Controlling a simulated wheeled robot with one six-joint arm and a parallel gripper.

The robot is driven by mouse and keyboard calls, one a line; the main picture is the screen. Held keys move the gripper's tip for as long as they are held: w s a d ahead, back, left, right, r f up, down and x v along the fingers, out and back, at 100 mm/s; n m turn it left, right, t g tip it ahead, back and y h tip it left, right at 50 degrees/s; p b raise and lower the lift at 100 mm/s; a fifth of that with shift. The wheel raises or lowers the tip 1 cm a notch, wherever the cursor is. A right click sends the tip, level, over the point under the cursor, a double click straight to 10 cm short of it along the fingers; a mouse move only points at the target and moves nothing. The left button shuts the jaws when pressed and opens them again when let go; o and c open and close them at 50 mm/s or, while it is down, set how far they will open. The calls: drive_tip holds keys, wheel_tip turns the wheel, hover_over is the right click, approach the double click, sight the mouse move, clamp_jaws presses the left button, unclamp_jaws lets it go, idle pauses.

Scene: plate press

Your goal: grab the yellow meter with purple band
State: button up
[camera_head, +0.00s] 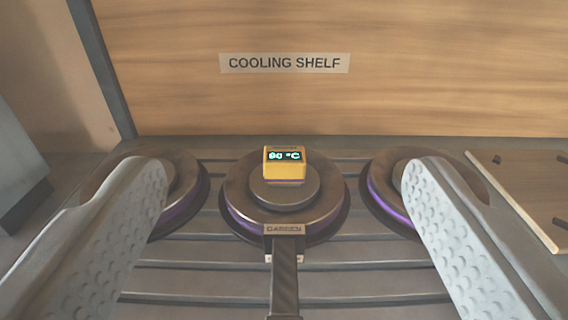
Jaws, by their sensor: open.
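A small yellow meter (285,170) with a lit green display showing a °C reading sits on the hub of the middle round metal plate (241,189). This plate has a purple band (243,220) around its lower side and a handle (285,283) running toward me, with a small label whose text is hard to read. My gripper (287,172) is open and empty. Its two grey dimpled fingers stand wide apart, left and right of the middle plate, touching neither it nor the meter as far as I can see.
Similar purple-banded round plates stand at left (188,185) and right (383,190), each partly hidden by a finger. All rest on a slatted grey shelf (390,285). A wooden back panel (420,95) reads "COOLING SHELF". A wooden board (525,185) lies at far right.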

drive_tip(key=shift+o, duration=0.4)
drive_tip(key=g, duration=1.6)
hover_over(284, 154)
drive_tip(key=s, duration=0.1)
drive_tip(key=f, duration=0.7)
drive_tip(key=shift+s+a+f, duration=0.2)
drive_tip(key=shift+f, duration=0.1)
drive_tip(key=shift+w+f+g, duration=0.4)
drive_tip(key=shift+w+g, duration=0.2)
drive_tip(key=shift+w, duration=0.2)
drive_tip(key=shift+w+f, duration=0.1)
drive_tip(key=shift+f, duration=0.15)
drive_tip(key=shift+d+f, duration=0.15)
drive_tip(key=shift+f, duration=1.65)
drive_tip(key=shift+d+f, duration=0.1)
drive_tip(key=shift+f, duration=1.7)
drive_tip(key=c, duration=1.1)
drive_tip(key=shift+c, duration=0.2)
